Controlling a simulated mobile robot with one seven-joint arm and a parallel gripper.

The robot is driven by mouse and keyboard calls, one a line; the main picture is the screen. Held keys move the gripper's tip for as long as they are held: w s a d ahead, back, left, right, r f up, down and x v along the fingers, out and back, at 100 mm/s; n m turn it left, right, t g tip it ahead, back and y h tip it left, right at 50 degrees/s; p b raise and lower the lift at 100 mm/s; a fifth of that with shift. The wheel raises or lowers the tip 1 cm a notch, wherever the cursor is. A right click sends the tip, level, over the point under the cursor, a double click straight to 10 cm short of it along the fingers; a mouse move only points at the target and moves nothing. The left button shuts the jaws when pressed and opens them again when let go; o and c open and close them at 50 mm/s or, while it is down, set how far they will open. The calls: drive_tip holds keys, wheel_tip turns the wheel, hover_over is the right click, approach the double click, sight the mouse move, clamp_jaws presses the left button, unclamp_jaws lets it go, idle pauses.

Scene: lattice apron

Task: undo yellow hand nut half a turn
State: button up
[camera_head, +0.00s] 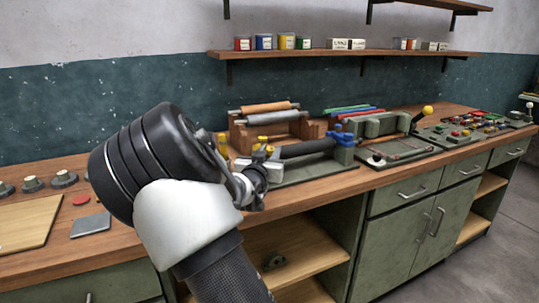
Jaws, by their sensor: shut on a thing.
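My gripper (262,172) is at the left end of a green-grey device with a dark roller on the workbench. It is shut, and my wrist and forearm hide part of it. The yellow hand nut (264,142) shows just above and behind the gripper, on a pale block at that end of the device. My gripper appears to be shut on this nut, but the contact itself is too small and partly hidden to see clearly. Another yellow piece (222,139) shows just left of it, beside my arm.
Blue knobs (341,134) stand at the device's right end. A wooden rack with rollers (268,108) is close behind. Right along the bench are a yellow-knobbed lever (427,111) and a tray (395,152). A board (22,224) lies left. Shelves hang above.

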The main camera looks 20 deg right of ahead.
drive_tip(key=shift+s+d+n+t+y+b, duration=0.1)
drive_tip(key=shift+d+n+t+y+b, duration=0.3)
drive_tip(key=shift+n+y, duration=1.75)
drive_tip(key=shift+s+d+n+t+y+b, duration=0.15)
drive_tip(key=shift+n+t+y+b, duration=0.75)
drive_tip(key=shift+y, duration=2)
drive_tip(key=shift+w+d+n+t+y, duration=0.1)
drive_tip(key=shift+d+n+t+y, duration=0.2)
drive_tip(key=shift+n+y, duration=2)
drive_tip(key=shift+y, duration=0.55)
drive_tip(key=o, duration=1.1)
drive_tip(key=shift+c, duration=0.2)
drive_tip(key=p+v, duration=0.2)
drive_tip(key=v, duration=1.5)
drive_tip(key=shift+s+r, duration=0.2)
drive_tip(key=shift+s, duration=0.05)
